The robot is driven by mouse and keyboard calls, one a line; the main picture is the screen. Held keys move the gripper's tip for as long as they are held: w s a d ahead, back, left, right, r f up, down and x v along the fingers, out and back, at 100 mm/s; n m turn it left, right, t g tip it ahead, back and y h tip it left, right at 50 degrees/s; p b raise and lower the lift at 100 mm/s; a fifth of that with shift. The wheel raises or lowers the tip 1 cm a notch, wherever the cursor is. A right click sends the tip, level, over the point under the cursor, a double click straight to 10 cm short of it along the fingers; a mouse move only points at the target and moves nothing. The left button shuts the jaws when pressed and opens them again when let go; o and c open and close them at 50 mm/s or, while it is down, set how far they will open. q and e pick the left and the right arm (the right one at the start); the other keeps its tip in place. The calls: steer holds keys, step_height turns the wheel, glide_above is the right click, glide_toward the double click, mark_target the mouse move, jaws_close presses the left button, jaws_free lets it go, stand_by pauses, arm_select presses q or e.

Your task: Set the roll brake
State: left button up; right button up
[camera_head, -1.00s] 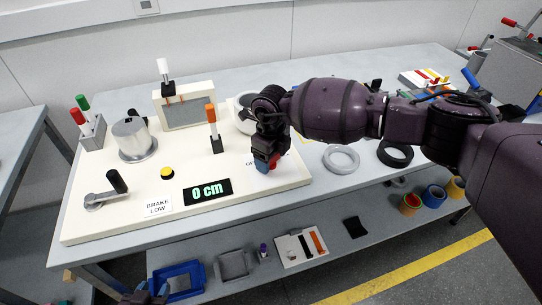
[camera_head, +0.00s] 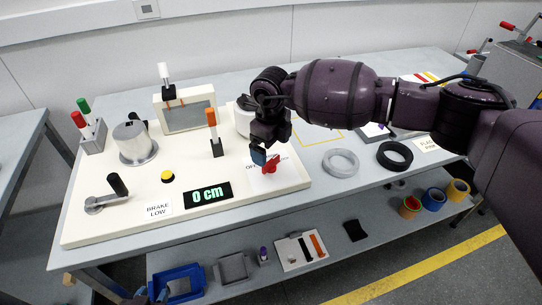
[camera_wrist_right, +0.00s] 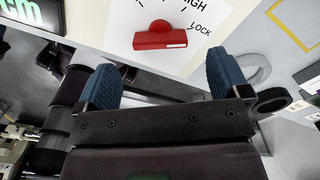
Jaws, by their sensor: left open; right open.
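The red brake knob (camera_head: 271,165) sits on a white dial plate at the right front of the cream panel. In the right wrist view the knob (camera_wrist_right: 160,41) is a red bar with a white mark near its right end; the words HIGH and LOCK show beside it. My right gripper (camera_head: 260,153) is open just above and behind the knob, apart from it; its blue fingertips (camera_wrist_right: 163,82) have nothing between them. A BRAKE LOW label (camera_head: 158,209) is on the panel front. My left gripper (camera_head: 150,294) shows only partly at the bottom edge, open.
The panel also carries a 0 cm display (camera_head: 208,195), a yellow button (camera_head: 168,177), a crank (camera_head: 105,197), an orange-handled lever (camera_head: 213,130) and a metal cylinder (camera_head: 134,142). Grey (camera_head: 341,162) and black (camera_head: 395,155) rings lie to the right.

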mark_target(271, 160)
step_height(271, 160, up, 6)
steer(key=shift+f, duration=0.15)
stand_by(0.5)
